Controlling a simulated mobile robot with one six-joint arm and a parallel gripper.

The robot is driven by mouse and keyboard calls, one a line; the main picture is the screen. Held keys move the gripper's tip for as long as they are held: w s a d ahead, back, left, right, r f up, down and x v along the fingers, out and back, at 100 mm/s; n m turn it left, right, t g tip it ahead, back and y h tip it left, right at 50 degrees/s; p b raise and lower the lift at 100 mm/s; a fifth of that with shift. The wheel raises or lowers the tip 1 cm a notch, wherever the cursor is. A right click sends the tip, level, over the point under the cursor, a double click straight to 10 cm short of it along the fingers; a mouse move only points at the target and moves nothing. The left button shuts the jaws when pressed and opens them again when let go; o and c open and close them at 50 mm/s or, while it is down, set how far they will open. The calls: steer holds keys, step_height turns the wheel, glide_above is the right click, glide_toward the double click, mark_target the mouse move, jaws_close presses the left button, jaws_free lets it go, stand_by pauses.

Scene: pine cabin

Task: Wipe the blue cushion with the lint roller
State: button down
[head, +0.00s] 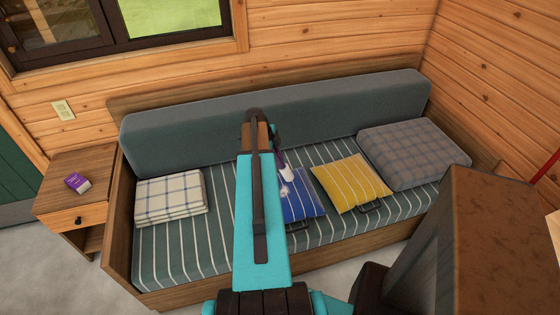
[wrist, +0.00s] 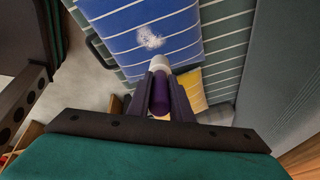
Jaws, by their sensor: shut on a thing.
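The blue cushion (head: 302,208) with white stripes lies on the sofa seat, its left part hidden behind my arm. It fills the top of the wrist view (wrist: 125,38). A white fuzzy patch (wrist: 150,38) shows on it. My gripper (wrist: 160,88) is shut on the lint roller (wrist: 160,64), which has a white head and a purple handle. The roller also shows in the head view (head: 287,174), its head over the cushion's far part. The white head points toward the patch and is apart from it in the picture. I cannot tell whether the roller touches the cushion.
A yellow striped cushion (head: 352,182) lies just right of the blue one. A grey checked cushion (head: 412,152) is at the sofa's right end, a folded checked blanket (head: 170,196) at the left. The backrest (head: 200,132) runs behind. A side table (head: 92,192) holds a purple box (head: 78,183).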

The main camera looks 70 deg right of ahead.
steer(key=shift+f+b, duration=0.7)
steer(key=shift+f, duration=2)
steer(key=shift+f+b, duration=0.5)
steer(key=shift+f, duration=0.2)
steer(key=shift+w+a, duration=0.1)
steer(key=shift+w, duration=0.05)
steer(key=shift+w+a+r+b, duration=0.15)
steer(key=shift+w+a+b, duration=0.3)
steer(key=shift+w+a, duration=0.75)
steer(key=shift+w, duration=0.15)
steer(key=shift+w+a+b, duration=0.5)
steer(key=shift+w+a, duration=0.55)
steer(key=shift+w, duration=0.3)
steer(key=shift+f+b, duration=0.2)
steer(key=shift+b, duration=0.1)
